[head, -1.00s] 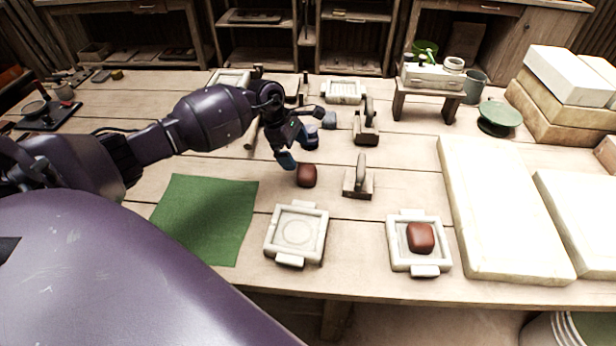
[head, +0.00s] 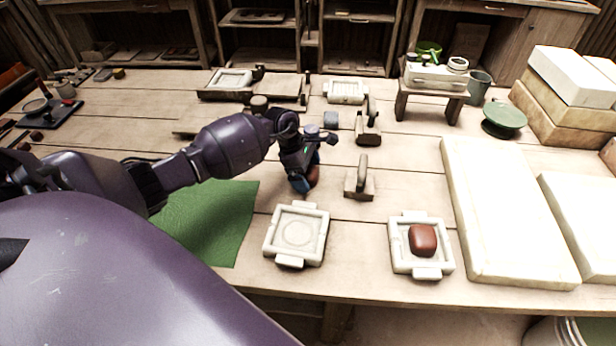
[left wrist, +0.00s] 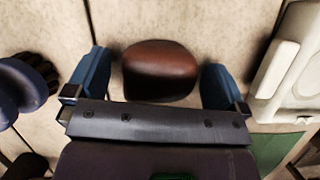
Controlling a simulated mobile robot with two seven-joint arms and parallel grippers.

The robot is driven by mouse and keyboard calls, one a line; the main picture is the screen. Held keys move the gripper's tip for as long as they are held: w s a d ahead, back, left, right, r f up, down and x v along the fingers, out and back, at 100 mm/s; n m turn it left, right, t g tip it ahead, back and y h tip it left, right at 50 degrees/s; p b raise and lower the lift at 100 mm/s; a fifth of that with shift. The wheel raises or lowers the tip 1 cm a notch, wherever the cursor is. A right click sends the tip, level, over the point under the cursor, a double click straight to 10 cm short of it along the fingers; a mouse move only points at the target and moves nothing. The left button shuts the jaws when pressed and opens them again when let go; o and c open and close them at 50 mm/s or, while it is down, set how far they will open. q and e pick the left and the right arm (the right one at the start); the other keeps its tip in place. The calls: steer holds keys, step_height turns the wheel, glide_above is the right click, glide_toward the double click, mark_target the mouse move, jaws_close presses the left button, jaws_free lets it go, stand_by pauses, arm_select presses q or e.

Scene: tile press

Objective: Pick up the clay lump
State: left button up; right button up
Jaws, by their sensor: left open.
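A reddish-brown clay lump (head: 314,176) lies on the wooden table behind the empty mold. In the head view it is mostly hidden by my left gripper (head: 303,184). In the left wrist view the clay lump (left wrist: 159,70) sits between the two blue fingers of my left gripper (left wrist: 157,80), with a gap showing on each side. The left gripper is open. A second brown clay lump (head: 422,239) lies in the right white mold (head: 397,263). My right gripper is not in view.
An empty white mold (head: 297,232) stands just in front of the left gripper. A wooden-handled press tool (head: 359,184) stands to its right. A green cloth (head: 222,215) lies to the left. Pale slabs (head: 500,210) cover the right side.

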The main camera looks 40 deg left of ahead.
arm_select(q)
steer(key=c, duration=1.1)
steer(key=shift+r, duration=0.1)
